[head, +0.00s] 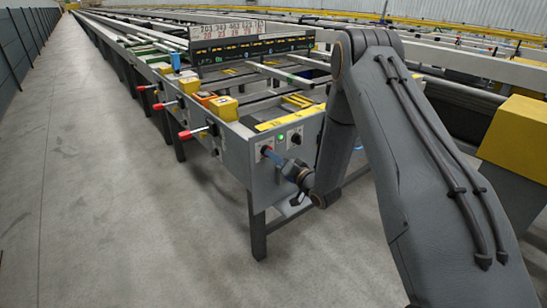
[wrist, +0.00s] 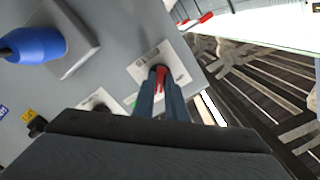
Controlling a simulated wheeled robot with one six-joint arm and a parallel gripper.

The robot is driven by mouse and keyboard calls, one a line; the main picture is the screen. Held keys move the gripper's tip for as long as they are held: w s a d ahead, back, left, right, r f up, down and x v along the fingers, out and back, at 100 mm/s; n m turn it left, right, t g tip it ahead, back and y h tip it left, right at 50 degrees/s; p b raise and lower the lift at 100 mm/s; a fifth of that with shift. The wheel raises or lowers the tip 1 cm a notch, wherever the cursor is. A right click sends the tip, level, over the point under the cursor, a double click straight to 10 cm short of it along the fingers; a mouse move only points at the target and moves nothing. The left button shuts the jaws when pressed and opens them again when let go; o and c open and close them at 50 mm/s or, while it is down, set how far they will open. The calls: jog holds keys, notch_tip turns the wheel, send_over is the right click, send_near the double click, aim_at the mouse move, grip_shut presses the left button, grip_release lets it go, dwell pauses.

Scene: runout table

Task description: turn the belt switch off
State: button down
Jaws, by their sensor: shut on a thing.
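The belt switch, a red lever (wrist: 161,74) on a white labelled plate (wrist: 146,66), shows in the middle of the wrist view. It is fixed to the grey end panel of the table. My gripper (wrist: 160,88) is shut on the red lever, with one blue finger on each side of it. In the head view my gripper (head: 269,153) reaches the table's near end panel (head: 237,152) from the right. There the fingers hide most of the lever. Which way the lever is turned cannot be told.
A green light (head: 282,137) and a black knob (head: 296,139) sit just right of my gripper. Red-tipped handles (head: 186,134) stick out along the table's left side, below yellow boxes (head: 190,85). The left floor (head: 90,200) is clear.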

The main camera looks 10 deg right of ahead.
jog(key=shift+d+n+b, duration=0.1)
jog(key=shift+n+b, duration=0.3)
jog(key=shift+n, duration=8.3)
jog(key=c, duration=1.8)
grip_release()
